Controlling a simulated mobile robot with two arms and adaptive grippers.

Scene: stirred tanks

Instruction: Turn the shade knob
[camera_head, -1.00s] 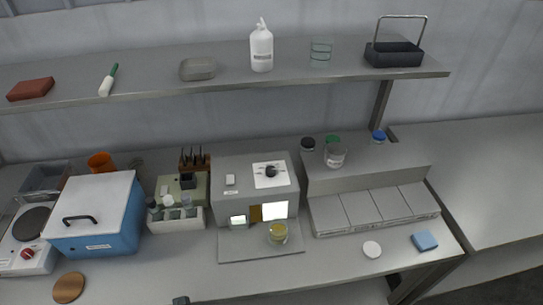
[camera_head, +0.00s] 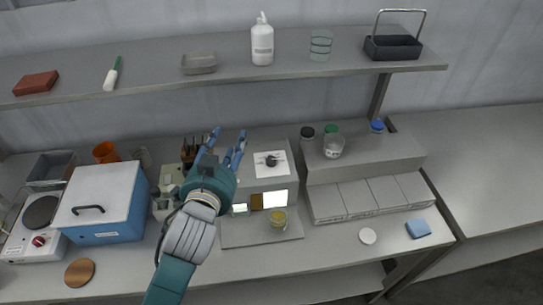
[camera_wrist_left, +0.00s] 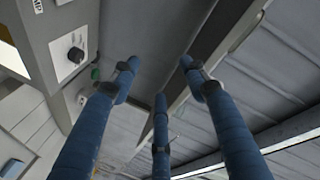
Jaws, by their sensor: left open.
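The shade knob (camera_head: 271,160) is a small black knob on a white square plate, on top of the grey box (camera_head: 272,185) with lit windows in its front. It also shows in the left wrist view (camera_wrist_left: 76,54), at upper left. My left gripper (camera_head: 226,145) has blue fingers and is open and empty. It is over the left part of the grey box, left of the knob and apart from it. In the left wrist view the spread fingers (camera_wrist_left: 158,76) have nothing between them. My right gripper is not in view.
A small rack of dark-handled tools (camera_head: 188,150) stands close left of my gripper. A blue box with a white lid (camera_head: 103,200) is further left. A stepped grey stand (camera_head: 365,160) with jars is right of the grey box. A shelf (camera_head: 225,78) runs above.

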